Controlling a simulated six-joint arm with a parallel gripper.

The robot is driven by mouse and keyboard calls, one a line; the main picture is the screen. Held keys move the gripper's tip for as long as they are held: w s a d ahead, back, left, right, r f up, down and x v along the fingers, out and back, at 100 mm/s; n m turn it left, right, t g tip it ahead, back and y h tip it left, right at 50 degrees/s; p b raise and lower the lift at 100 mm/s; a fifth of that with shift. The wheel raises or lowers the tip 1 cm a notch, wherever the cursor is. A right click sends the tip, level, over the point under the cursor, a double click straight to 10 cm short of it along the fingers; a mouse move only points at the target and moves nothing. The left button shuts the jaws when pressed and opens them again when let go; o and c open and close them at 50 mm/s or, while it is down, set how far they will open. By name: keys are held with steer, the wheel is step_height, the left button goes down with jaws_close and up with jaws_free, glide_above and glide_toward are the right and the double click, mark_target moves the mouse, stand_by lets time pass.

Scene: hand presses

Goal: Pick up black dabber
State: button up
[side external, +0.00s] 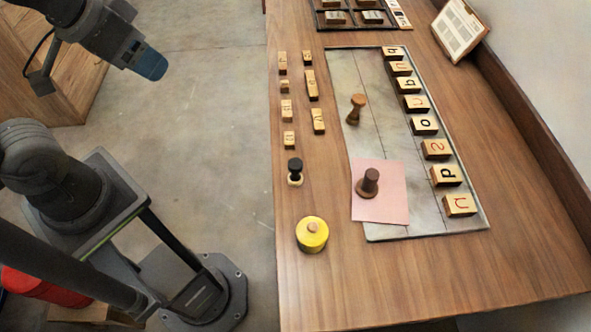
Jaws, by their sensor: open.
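The black dabber (295,166) stands upright on the wooden table near its left edge. It has a black knob top and a pale, ring-like lower part with a dark spot. My gripper (151,64), with a blue tip, is at the upper left, above the floor side of the table. It is open, well apart from the dabber and touching nothing. The gap between its fingers is hard to see from this side.
A yellow round tin (312,235) stands in front of the dabber; small wooden stamps (289,140) stand behind it. A grey plate (400,232) to the right bears letter blocks (459,205), a pink sheet (395,209), a dark brown stamp (369,182) and a lighter brown one (357,108).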

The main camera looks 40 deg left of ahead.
steer(key=m+g, duration=0.6)
steer(key=m, duration=1.4)
glide_above(295, 172)
steer(key=w+a, duration=0.1)
steer(key=w, duration=0.1)
step_height(295, 172, down, 15)
steer(key=shift+m, duration=0.4)
steer(key=f, duration=0.7)
steer(key=shift+s+f, duration=0.2)
steer(key=shift+s, duration=0.05)
steer(key=shift+s+f, duration=0.1)
steer(key=shift+f, duration=3.05)
steer(key=c, duration=1)
